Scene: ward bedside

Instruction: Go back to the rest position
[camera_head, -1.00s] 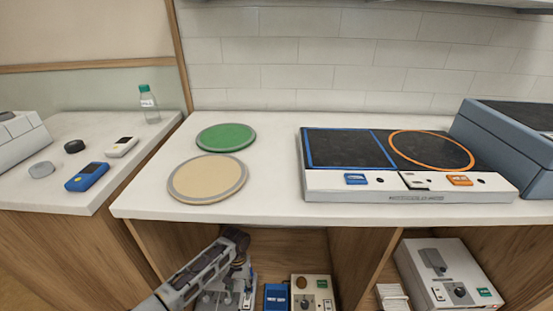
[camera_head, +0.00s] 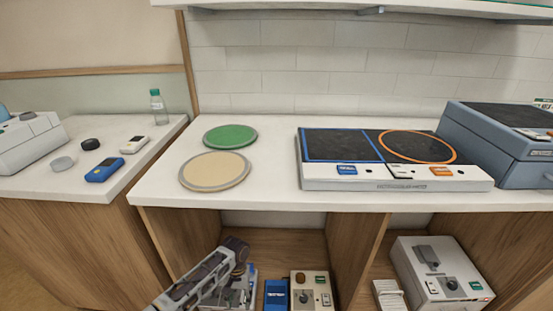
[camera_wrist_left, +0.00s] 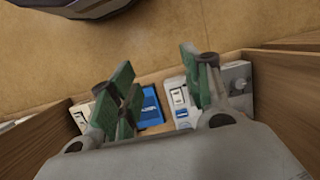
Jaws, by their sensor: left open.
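My left gripper (camera_head: 238,264) shows low in the head view, at the end of my arm coming from the lower left. It is in front of the open shelf space below the counter. In the left wrist view its green-padded fingers (camera_wrist_left: 160,92) stand apart with nothing held between them. A blue box (camera_wrist_left: 151,106) and pale devices lie beyond the fingers; the blue box also shows in the head view (camera_head: 276,294). The fingertips are hard to make out in the head view. My right gripper is not in view.
The counter (camera_head: 270,195) holds a green disc (camera_head: 230,136), a beige disc (camera_head: 215,170) and a two-zone panel (camera_head: 395,184). A beige device (camera_head: 311,291) and a white device (camera_head: 440,272) are on the lower shelf. Wooden dividers (camera_head: 358,255) bound the shelf spaces.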

